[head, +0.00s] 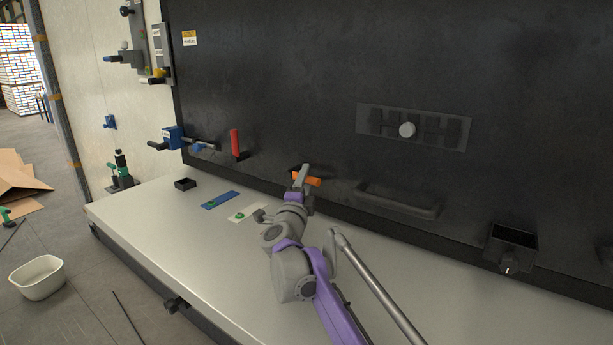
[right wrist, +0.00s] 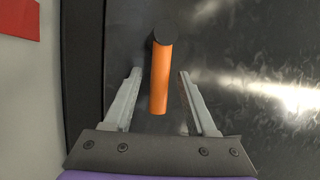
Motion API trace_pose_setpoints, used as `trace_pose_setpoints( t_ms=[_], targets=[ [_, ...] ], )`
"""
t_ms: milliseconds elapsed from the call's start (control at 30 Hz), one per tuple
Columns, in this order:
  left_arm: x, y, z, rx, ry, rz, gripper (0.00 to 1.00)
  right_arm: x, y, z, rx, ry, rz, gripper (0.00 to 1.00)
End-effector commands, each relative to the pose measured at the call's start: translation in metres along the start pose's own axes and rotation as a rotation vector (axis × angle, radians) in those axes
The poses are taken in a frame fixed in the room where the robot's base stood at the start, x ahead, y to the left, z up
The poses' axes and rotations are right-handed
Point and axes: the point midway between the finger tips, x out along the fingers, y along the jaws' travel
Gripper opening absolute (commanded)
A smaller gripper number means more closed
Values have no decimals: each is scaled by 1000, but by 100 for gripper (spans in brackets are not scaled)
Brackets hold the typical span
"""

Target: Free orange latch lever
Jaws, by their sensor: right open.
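The orange latch lever (head: 307,180) sits low on the dark panel, in the middle of the head view. In the right wrist view the lever (right wrist: 161,78) is an orange bar with a dark round end at the top. My right gripper (head: 302,173) is at the lever, partly covering it in the head view. In the right wrist view its two fingers (right wrist: 158,92) are apart, one on each side of the lever, with a gap on both sides. My left gripper does not show.
A red handle (head: 235,143) and a blue latch block (head: 174,138) are left of the lever. A blue strip (head: 220,200) and a pale strip (head: 248,212) lie on the grey ledge (head: 150,225). A black handle (head: 398,203) and a black box (head: 511,245) are to the right.

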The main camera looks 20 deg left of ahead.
Motion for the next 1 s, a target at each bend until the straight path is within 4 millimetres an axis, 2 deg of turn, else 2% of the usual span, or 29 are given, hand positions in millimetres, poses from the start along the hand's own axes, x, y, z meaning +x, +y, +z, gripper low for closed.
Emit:
trace_pose_setpoints(
  t_ms=[100, 400, 467, 733, 1000],
  targets=[
    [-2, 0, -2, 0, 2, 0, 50, 8, 0, 0, 0, 0, 0, 57],
    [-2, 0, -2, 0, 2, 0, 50, 9, 1, 0, 0, 0, 0, 57],
    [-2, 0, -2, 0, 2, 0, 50, 9, 1, 0, 0, 0, 0, 48],
    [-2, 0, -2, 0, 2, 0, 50, 9, 1, 0, 0, 0, 0, 0],
    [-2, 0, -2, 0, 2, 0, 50, 9, 1, 0, 0, 0, 0, 0]
  ],
)
